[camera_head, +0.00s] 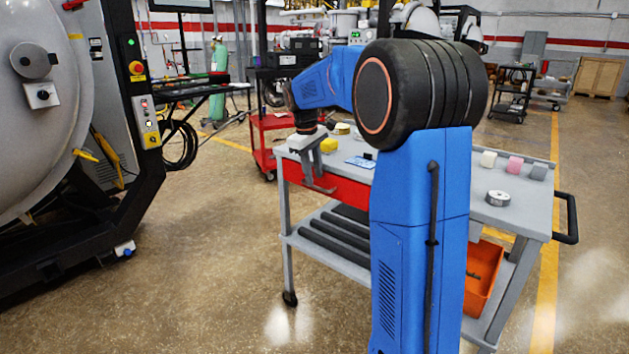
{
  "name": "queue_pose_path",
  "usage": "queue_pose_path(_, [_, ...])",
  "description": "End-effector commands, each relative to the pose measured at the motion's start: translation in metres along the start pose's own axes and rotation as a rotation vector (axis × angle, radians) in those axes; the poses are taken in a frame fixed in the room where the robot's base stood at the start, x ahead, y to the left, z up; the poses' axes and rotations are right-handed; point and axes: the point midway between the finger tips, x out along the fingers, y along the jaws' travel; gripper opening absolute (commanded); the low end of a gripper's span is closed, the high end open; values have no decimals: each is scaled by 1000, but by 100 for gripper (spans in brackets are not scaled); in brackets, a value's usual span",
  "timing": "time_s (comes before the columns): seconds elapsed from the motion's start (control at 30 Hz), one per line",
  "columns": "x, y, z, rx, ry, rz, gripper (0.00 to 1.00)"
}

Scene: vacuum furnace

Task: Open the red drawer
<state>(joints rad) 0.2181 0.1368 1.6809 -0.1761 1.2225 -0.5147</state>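The red drawer (346,191) sits under the top of the grey cart (515,205). Its front faces me, and its right part is hidden behind my blue arm. I cannot see a gap that shows it pulled out. My gripper (320,186) points down at the left part of the drawer front, with its fingers close to it. I cannot tell whether it touches the drawer or a handle, or how far apart its fingers are.
A yellow object (328,145) and several small blocks lie on the cart top. A grey roll (497,198) lies at right. An orange bin (482,277) is on the lower shelf. The large furnace (45,110) stands at left. The floor between is clear.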

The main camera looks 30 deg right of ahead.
Motion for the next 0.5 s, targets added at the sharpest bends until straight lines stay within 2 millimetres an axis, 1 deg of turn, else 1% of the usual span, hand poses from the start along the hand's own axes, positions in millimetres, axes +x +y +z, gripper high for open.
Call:
queue_pose_path(0.03, [7, 0, 0, 0, -2, -1, 28])
queue_pose_path(0.2, [23, 0, 0, 0, -1, 0, 28])
queue_pose_path(0.3, [27, 0, 0, 0, -1, -1, 28])
queue_pose_path(0.5, [29, 0, 0, 0, 0, 0, 28])
